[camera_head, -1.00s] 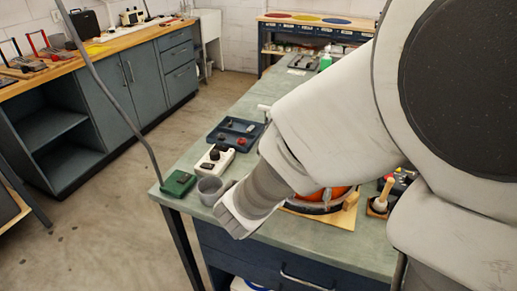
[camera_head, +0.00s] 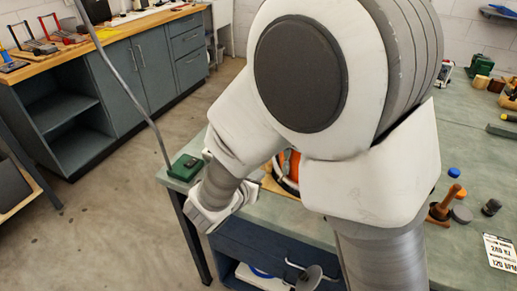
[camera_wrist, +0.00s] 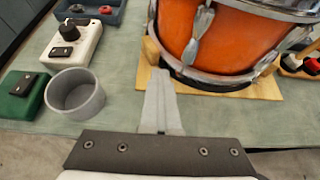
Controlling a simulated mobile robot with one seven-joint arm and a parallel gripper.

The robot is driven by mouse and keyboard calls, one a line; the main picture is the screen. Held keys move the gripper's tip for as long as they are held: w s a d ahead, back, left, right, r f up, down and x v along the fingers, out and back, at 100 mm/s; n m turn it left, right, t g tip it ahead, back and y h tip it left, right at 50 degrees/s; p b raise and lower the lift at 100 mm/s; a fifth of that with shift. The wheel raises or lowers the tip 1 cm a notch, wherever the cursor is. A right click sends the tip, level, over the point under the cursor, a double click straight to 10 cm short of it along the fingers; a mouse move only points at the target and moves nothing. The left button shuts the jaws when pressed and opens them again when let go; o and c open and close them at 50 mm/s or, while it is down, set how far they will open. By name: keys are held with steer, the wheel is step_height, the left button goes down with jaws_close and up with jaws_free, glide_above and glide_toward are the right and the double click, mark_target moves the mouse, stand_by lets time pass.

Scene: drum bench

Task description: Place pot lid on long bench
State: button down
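I cannot surely identify the pot lid. A grey round thing with a stem (camera_head: 310,277) shows low under the green-topped bench (camera_head: 480,150), and may be it. My gripper (camera_wrist: 161,102) looks shut, with nothing seen between its fingers. In the wrist view it is above the bench edge, between a grey cup (camera_wrist: 75,95) and an orange drum (camera_wrist: 220,40). In the head view my arm hides the fingertips and much of the drum. A wooden-topped bench (camera_head: 125,28) runs along the left; I cannot tell which bench is the long one.
A green box (camera_head: 184,167) is at the bench corner. A white box with a knob (camera_wrist: 76,42) is near the cup. A wooden mallet (camera_head: 445,205) and a printed card (camera_head: 500,252) lie at right. A drawer and an open shelf are under the bench. The floor at left is clear.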

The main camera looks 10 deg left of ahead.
steer(key=shift+w+a+f, duration=0.25)
steer(key=shift+a+f, duration=0.5)
steer(key=shift+a, duration=0.3)
steer(key=shift+f+b, duration=0.6)
steer(key=shift+f, duration=1.5)
jaws_free()
steer(key=shift+r, duration=0.1)
